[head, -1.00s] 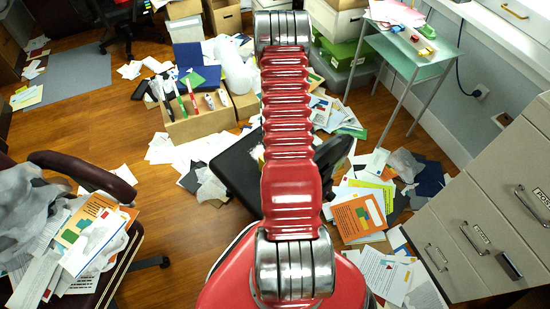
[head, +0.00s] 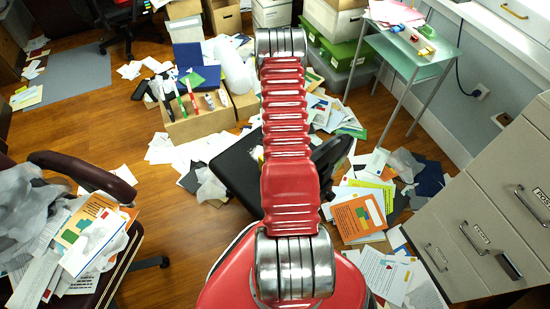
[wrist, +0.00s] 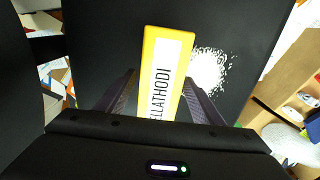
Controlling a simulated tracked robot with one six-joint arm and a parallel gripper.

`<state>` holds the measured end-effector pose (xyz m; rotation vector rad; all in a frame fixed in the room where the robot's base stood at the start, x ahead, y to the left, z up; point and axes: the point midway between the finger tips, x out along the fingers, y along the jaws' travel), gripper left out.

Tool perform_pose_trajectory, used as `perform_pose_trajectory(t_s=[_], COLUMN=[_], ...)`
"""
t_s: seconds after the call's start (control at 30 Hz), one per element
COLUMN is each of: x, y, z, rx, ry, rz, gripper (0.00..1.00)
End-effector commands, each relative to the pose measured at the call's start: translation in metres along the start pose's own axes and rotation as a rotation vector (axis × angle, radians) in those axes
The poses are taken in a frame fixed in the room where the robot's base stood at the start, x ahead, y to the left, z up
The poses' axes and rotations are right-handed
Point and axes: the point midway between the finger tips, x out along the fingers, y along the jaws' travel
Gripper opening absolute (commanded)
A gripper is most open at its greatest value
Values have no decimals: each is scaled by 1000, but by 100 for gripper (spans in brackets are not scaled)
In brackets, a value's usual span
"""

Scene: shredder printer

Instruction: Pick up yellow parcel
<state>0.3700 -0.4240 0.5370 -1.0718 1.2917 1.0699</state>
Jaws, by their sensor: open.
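The yellow parcel (wrist: 165,75) shows in the wrist view as a long yellow box with a white label and black lettering. It lies on a black surface (wrist: 100,40). My gripper (wrist: 160,88) is open, with one dark finger on each side of the parcel's near end. I cannot tell whether either finger touches it. In the head view my arm hides the parcel and the gripper. The black surface (head: 238,168) shows partly there behind my arm.
A white speckled patch (wrist: 208,72) is right of the parcel. An open wooden box (head: 200,122) with pens stands beyond the black surface. Loose papers cover much of the floor. A paper-loaded chair (head: 80,165) is at left, a filing cabinet (head: 480,225) at right.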

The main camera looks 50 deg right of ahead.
Motion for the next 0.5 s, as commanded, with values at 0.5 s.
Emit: perform_pose_trajectory(t_s=[0.5], x=[35], y=[0], z=[2], rx=[0], ry=[0], rz=[0], gripper=[61])
